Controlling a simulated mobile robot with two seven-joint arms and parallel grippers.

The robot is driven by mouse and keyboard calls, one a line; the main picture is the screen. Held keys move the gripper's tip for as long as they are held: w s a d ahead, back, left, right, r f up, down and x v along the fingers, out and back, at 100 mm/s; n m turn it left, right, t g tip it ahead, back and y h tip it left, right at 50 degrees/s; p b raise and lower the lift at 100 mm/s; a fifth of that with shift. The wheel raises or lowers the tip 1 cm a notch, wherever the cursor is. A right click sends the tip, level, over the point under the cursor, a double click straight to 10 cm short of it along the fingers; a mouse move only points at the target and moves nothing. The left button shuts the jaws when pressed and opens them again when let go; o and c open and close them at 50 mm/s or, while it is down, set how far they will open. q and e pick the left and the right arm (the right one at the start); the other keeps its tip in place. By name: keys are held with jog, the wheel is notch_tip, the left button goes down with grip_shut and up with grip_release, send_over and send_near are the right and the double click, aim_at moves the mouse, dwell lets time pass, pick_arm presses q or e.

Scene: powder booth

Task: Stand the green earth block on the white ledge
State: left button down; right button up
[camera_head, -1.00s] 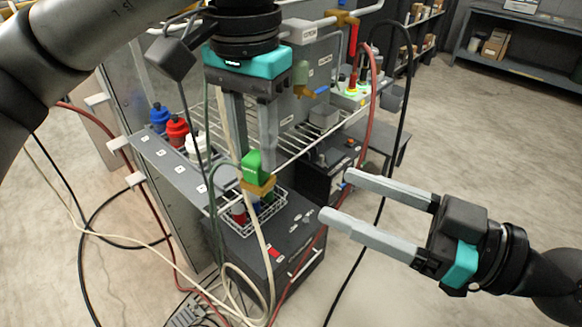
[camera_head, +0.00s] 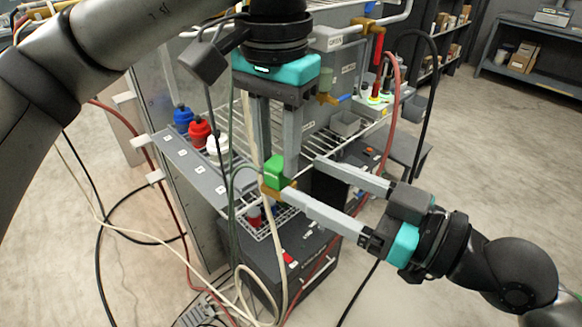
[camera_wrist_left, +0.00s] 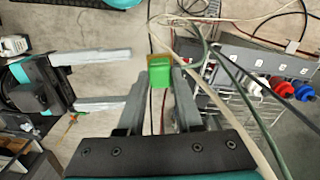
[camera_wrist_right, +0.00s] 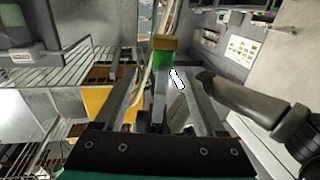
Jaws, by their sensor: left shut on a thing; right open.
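My left gripper (camera_head: 277,150) points down and is shut on the green earth block (camera_head: 273,172), which has a brass-coloured part (camera_head: 272,190) at its lower end. The block also shows at the left gripper's fingertips in the left wrist view (camera_wrist_left: 160,73). My right gripper (camera_head: 301,178) is open, its fingertips close to the block from the right; contact cannot be told. In the right wrist view the block (camera_wrist_right: 163,57) appears ahead, between the right fingers. The pale ledge with small white labels (camera_head: 188,165) lies left of the block, which is clear of it.
Blue (camera_head: 183,117), red (camera_head: 199,130) and white (camera_head: 216,146) capped pieces stand along the ledge. A wire basket (camera_head: 262,228) and a black box (camera_head: 310,255) sit below the block. Cables hang around the left gripper. A red hose (camera_head: 391,130) passes behind the right gripper.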

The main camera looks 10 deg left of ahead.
aim_at(292, 186)
jog(key=shift+x, duration=2.15)
jog(key=shift+w, duration=0.1)
grip_shut()
pick_arm(q)
jog(key=c, duration=0.7)
grip_release()
jog(key=shift+o, duration=1)
jog(key=shift+r, duration=0.1)
